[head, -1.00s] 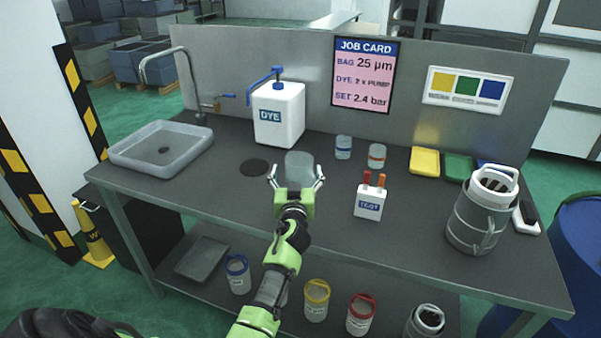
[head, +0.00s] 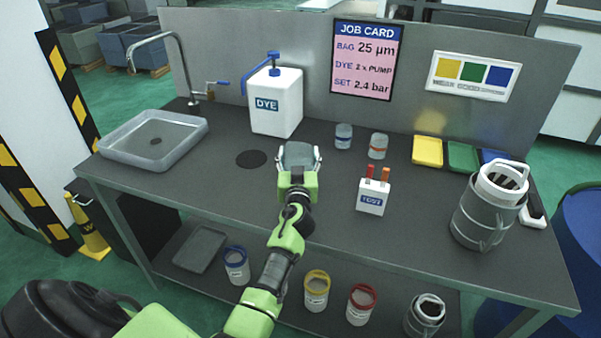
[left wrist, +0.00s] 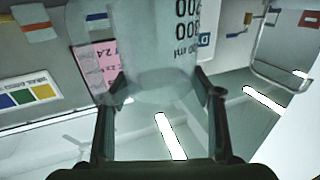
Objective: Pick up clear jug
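The clear jug (head: 298,153) stands on the dark bench top, just right of the black round pad. My left gripper (head: 299,160) is at it, with one finger on each side, and looks shut on it. The arm hides the lower front of the jug. In the left wrist view the jug (left wrist: 165,60) fills the space between the two fingers (left wrist: 162,88), and dark volume markings show on its wall. My right gripper is not in view.
Behind stand the white DYE container (head: 277,105) and two small jars (head: 343,136). The TEST box (head: 373,197) and grey canister (head: 487,210) are at right. The job card (head: 364,60) hangs on the back panel.

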